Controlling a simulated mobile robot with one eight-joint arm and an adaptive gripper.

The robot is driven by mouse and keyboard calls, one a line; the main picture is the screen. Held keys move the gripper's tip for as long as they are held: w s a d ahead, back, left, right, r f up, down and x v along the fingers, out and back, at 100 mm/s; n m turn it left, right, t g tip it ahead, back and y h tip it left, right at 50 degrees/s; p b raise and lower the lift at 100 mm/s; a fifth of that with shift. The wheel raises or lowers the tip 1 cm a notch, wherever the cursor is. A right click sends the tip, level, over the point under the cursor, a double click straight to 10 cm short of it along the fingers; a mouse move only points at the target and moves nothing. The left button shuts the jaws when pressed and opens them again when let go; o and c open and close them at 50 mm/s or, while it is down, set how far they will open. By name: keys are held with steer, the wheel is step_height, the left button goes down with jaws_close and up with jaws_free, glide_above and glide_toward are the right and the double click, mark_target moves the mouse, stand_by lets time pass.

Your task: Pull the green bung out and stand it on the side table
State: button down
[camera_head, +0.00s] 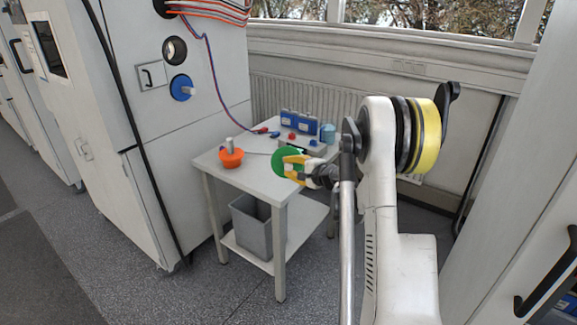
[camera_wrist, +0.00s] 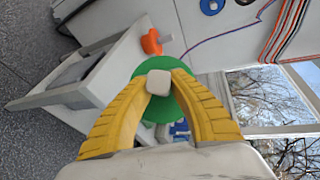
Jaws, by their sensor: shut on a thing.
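The green bung (camera_head: 287,161) is a round green disc with a pale knob. In the wrist view the bung (camera_wrist: 187,100) lies between the yellow fingers of my gripper (camera_wrist: 160,84), which are shut on its pale knob. In the head view my gripper (camera_head: 297,168) holds it by the right part of the side table (camera_head: 240,170). I cannot tell from the head view whether the bung touches the tabletop. The side table also shows tilted in the wrist view (camera_wrist: 112,72).
An orange bung (camera_head: 231,157) stands on the table's left part. Blue boxes (camera_head: 300,122) and small items stand at the table's back. A blue bung (camera_head: 182,88) sits in the white cabinet, beside a dark open port (camera_head: 174,50). A grey bin (camera_head: 256,225) stands on the lower shelf.

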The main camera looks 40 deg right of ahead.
steer(key=shift+s+a, duration=0.4)
steer(key=shift+s, duration=0.45)
steer(key=s+a+r+y, duration=0.1)
steer(key=s+a, duration=0.3)
steer(key=a, duration=0.6)
steer(key=s+a+r+n+y, duration=0.1)
steer(key=s+a+r, duration=0.2)
steer(key=a, duration=0.8)
steer(key=s+a+r+n+y, duration=0.1)
steer(key=s+a+r, duration=0.1)
steer(key=s+a, duration=0.4)
steer(key=a, duration=0.4)
steer(key=shift+a+r+g, duration=0.2)
steer(key=shift+r+g, duration=0.05)
steer(key=shift+g, duration=0.05)
